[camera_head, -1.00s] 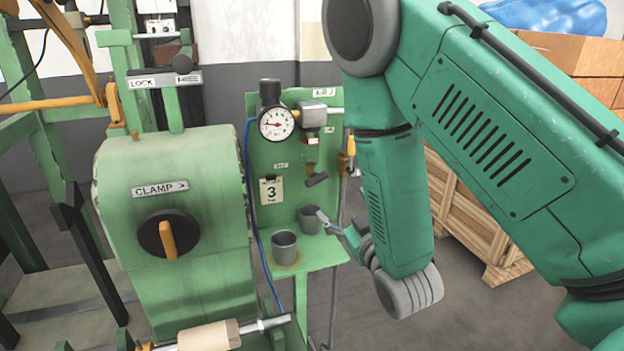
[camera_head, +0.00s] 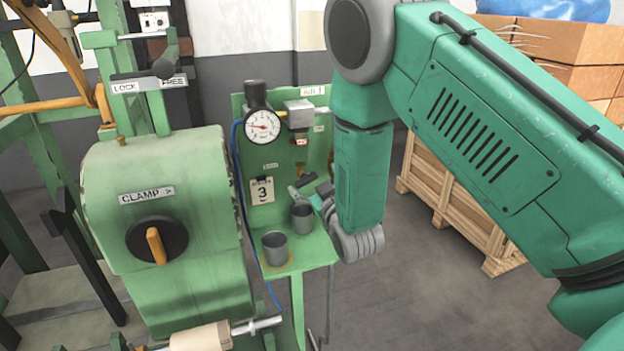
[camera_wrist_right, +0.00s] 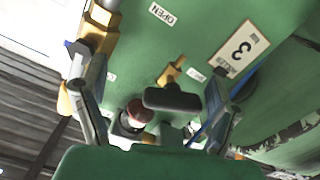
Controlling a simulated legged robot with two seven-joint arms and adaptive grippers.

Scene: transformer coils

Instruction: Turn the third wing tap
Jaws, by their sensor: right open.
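A dark wing tap (camera_head: 304,180) sits on the green panel (camera_head: 288,150), right of the card marked 3. In the right wrist view the tap's dark wing handle (camera_wrist_right: 172,98) lies crosswise, near a brass fitting (camera_wrist_right: 172,72). My right gripper (camera_head: 310,190) is at the tap, small and partly hidden by my arm in the head view. In the right wrist view the gripper (camera_wrist_right: 150,95) is open, its fingers on either side of the handle, which sits nearer the right finger. I cannot tell whether they touch. My left gripper is not in view.
Two grey cups (camera_head: 275,249) stand on the shelf just below the tap. A pressure gauge (camera_head: 262,125) and a blue hose (camera_head: 240,190) are close by. The green clamp housing (camera_head: 165,190) stands left. A wooden crate (camera_head: 460,205) is behind my right arm.

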